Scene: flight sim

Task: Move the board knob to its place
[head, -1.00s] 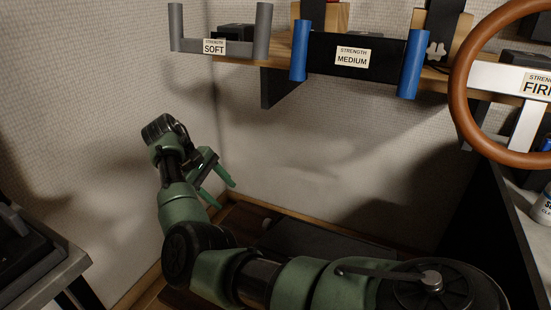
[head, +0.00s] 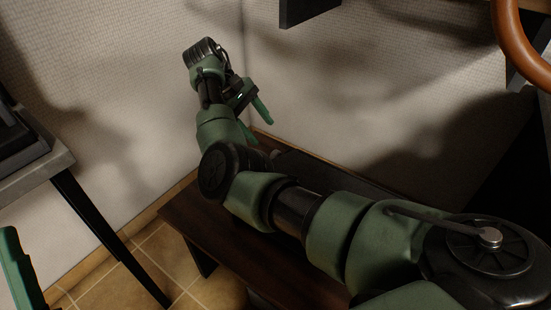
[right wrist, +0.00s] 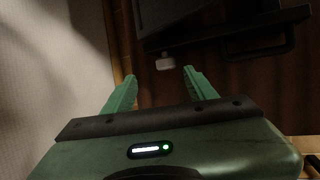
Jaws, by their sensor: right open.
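My right gripper (head: 255,122) is open and empty, pointing down near the wall corner above a dark wooden bench. In the right wrist view its two green fingers (right wrist: 162,77) are spread apart. Just beyond the fingertips is a small pale block (right wrist: 166,62) at the edge of a dark panel-like object (right wrist: 215,37). I cannot tell whether this block is the board knob, and nothing else in view is clearly the knob. A green piece of my left arm (head: 20,272), possibly a finger, shows at the lower left edge; its jaw state is not visible.
The dark wooden bench (head: 205,222) runs along the wall under my right arm. A grey table with a dark leg (head: 105,235) stands at the left. Tiled floor (head: 165,250) shows between them. A brown steering wheel rim (head: 520,45) is at the upper right.

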